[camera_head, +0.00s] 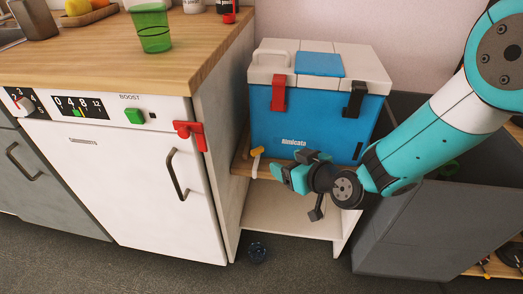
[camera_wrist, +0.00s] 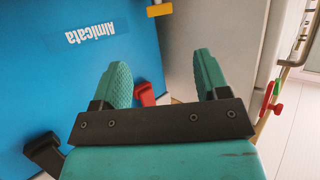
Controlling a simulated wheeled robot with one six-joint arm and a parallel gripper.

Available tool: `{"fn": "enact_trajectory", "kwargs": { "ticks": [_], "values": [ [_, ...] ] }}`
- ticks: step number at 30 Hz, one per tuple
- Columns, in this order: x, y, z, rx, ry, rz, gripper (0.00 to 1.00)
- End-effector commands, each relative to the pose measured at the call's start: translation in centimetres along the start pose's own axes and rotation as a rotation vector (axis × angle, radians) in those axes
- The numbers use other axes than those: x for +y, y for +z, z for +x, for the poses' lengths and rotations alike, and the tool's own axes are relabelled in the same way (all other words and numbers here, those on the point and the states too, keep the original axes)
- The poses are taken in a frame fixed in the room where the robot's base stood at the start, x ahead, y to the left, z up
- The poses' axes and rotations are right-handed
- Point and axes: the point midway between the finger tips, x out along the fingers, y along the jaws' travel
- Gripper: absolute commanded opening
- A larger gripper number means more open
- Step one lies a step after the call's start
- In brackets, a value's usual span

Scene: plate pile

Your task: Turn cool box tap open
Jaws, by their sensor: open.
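The cool box (camera_head: 300,125) is blue with a white lid and stands on a low shelf. Its tap (camera_head: 257,152) is at the lower left of its front, with a yellow handle and a white spout. My gripper (camera_head: 290,172) is in front of the box, just right of the tap and apart from it. In the wrist view the yellow handle (camera_wrist: 160,9) shows at the top edge, beyond my open, empty fingers (camera_wrist: 163,75). The blue box side (camera_wrist: 60,70) fills the left of that view. The spout is not clear there.
A red latch (camera_head: 278,93) and a black latch (camera_head: 355,100) hang on the box front. The white dishwasher (camera_head: 120,180) with a red hook-like part (camera_head: 188,132) is on the left, below the wooden counter (camera_head: 100,65). A grey cabinet (camera_head: 420,230) stands at the right.

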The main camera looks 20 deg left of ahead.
Motion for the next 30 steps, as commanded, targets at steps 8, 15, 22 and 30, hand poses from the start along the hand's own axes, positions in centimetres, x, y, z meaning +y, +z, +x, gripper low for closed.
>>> {"fn": "enact_trajectory", "kwargs": {
  "ticks": [8, 15, 22, 30],
  "values": [
    [-0.1, 0.2, 6.6, 0.001, -0.002, -0.001, 0.68],
    [-0.1, 0.1, 10.6, 0.000, -0.001, 0.001, 0.68],
    [0.0, 0.1, 12.0, -0.001, 0.000, 0.002, 0.68],
    [0.0, 0.0, 12.1, -0.002, 0.000, 0.002, 0.68]
  ]
}}
